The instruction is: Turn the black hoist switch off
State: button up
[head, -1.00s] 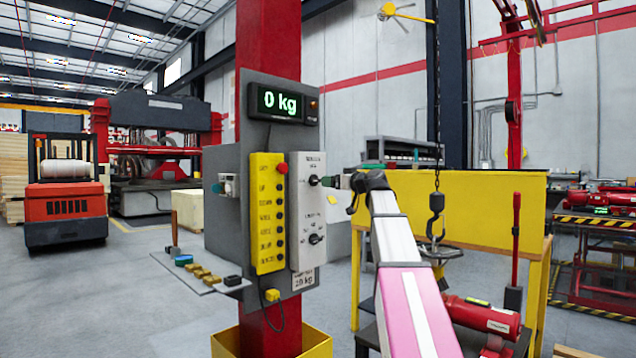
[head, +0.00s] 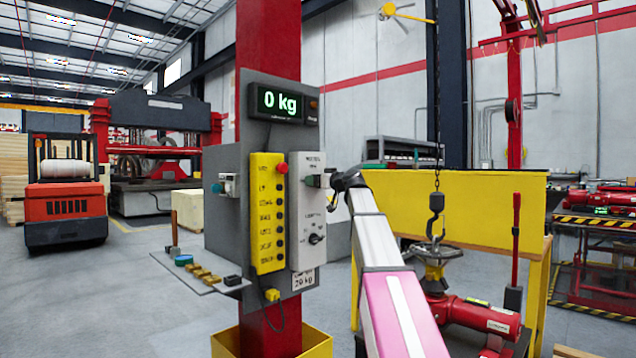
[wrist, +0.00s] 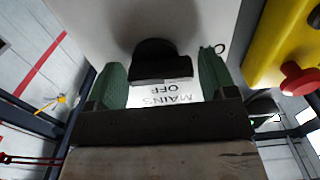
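A white switch panel (head: 308,262) is on the grey control board of the red post. Its lower black knob (head: 316,239) is uncovered in the head view. My gripper (head: 314,181) is at the upper knob and hides it there. In the wrist view the upper black knob (wrist: 155,62) sits between the green fingers of my gripper (wrist: 163,75). A gap shows on each side of the knob, so the fingers are open around it. An upside-down label beside this knob reads MAINS OFF (wrist: 170,95). I cannot read a hoist label.
A yellow button box (head: 266,215) with a red button (head: 282,168) adjoins the panel on the left. The display (head: 281,103) above reads 0 kg. A chain hook (head: 436,201) hangs right of my arm, over a red valve actuator (head: 480,318). A shelf (head: 200,273) juts out at lower left.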

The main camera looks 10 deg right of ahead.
jog(key=c, duration=0.6)
jog(key=shift+o, duration=0.2)
jog(key=shift+m, duration=0.3)
jog(key=m, duration=0.6)
jog(key=shift+r, duration=0.1)
jog(key=m, duration=0.5)
jog(key=shift+w+d+m, duration=0.1)
jog(key=shift+d+m, duration=0.05)
jog(key=shift+m, duration=0.15)
jog(key=m, duration=0.5)
jog(key=shift+d+m, duration=0.1)
jog(key=shift+m, duration=0.2)
jog(key=o, duration=0.9)
